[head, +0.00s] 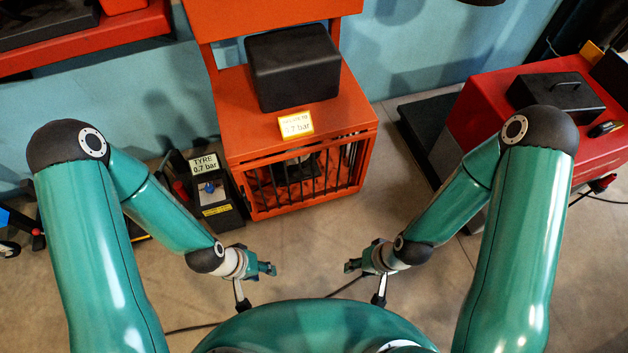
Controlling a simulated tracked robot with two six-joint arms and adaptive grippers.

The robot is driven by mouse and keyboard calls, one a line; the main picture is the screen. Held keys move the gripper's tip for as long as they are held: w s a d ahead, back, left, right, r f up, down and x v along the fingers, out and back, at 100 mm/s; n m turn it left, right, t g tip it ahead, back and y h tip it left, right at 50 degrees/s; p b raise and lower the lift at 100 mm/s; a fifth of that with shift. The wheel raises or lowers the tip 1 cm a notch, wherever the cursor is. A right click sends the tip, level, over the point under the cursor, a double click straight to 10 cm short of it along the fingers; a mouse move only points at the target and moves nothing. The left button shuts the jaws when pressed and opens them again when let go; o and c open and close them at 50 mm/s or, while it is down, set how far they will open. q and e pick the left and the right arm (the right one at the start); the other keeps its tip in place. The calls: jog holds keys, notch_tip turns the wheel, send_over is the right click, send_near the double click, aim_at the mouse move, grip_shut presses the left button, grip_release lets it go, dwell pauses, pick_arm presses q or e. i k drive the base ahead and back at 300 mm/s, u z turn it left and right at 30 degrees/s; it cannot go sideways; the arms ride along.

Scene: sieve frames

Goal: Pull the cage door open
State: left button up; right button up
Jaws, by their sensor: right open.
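The cage door (262,192) is the black-barred front of the orange cabinet (240,125), in the middle of the head view. It looks shut, and dark things show behind its bars. I cannot make out a handle on it. My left gripper (268,268) is below the cage's left part in the picture, apart from the door and with nothing visible in it. Whether its fingers are open is too small to tell. My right gripper (351,266) is open and empty, below the cage's right part and apart from the door.
A black box (293,66) and a yellow label (296,124) are on the cabinet top. A black tyre unit (216,205) stands close to the cage's left side. A red bench (480,110) with a black case (556,97) is at right. The floor (310,235) before the cage is clear.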

aim_at(372, 135)
jog(key=z, duration=0.05)
jog(key=i, duration=0.4)
jog(key=u, duration=0.25)
jog(key=k, duration=0.7)
jog(key=z, duration=0.1)
jog(key=i, duration=0.85)
jog(key=z, duration=1.15)
